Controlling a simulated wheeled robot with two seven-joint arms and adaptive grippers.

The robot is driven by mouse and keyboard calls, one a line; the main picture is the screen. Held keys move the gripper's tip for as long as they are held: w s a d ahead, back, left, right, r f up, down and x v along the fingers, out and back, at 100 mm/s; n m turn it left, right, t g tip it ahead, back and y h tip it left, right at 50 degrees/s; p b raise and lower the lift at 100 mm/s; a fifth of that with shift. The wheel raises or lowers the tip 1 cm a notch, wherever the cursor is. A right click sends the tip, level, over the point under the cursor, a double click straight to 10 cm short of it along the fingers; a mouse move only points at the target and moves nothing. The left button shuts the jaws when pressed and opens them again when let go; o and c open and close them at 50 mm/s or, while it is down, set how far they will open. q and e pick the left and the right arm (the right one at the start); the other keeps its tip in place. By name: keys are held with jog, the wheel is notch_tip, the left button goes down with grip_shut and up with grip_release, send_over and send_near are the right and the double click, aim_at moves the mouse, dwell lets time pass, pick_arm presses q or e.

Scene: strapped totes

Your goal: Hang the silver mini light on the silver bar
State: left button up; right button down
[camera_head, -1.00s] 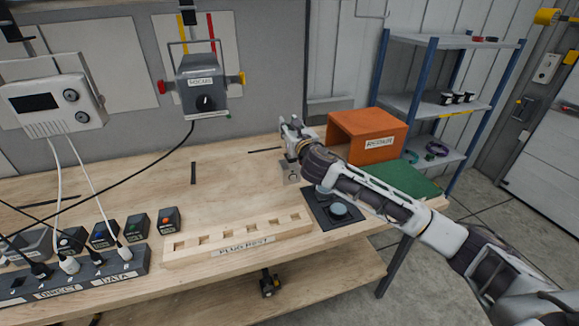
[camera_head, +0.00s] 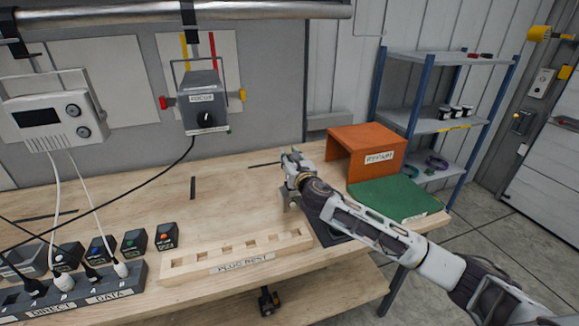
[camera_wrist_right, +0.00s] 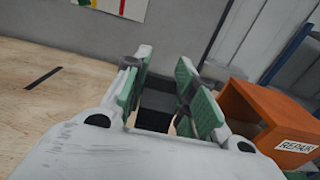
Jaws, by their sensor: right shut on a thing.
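The silver bar (camera_head: 250,10) runs across the top of the head view, above the bench. My right gripper (camera_head: 290,160) is over the bench, left of the orange box, and is shut on a small grey thing (camera_head: 287,197) that appears to be the silver mini light. Its lower part shows just below the fingers, and the arm hides much of it. In the right wrist view, something dark (camera_wrist_right: 157,103) shows between the green-padded fingers; its shape is hard to tell. My left gripper is not in view.
A FOCUS unit (camera_head: 204,108) and a white device with a screen (camera_head: 45,120) hang at the back. An orange REPAIR box (camera_head: 375,143) and green mat (camera_head: 395,198) are on the right. The wooden plug rest (camera_head: 235,255) lies in front. Bench behind the gripper is clear.

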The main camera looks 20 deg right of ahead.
jog(key=shift+f, duration=1.6)
jog(key=c, duration=1.6)
grip_release()
jog(key=shift+f, duration=0.25)
jog(key=o, duration=0.4)
jog(key=shift+r, duration=0.1)
jog(key=shift+o, duration=0.2)
jog(key=shift+r, duration=0.1)
jog(key=s+b, duration=0.1)
jog(key=s, duration=1.1)
jog(key=shift+d, duration=0.2)
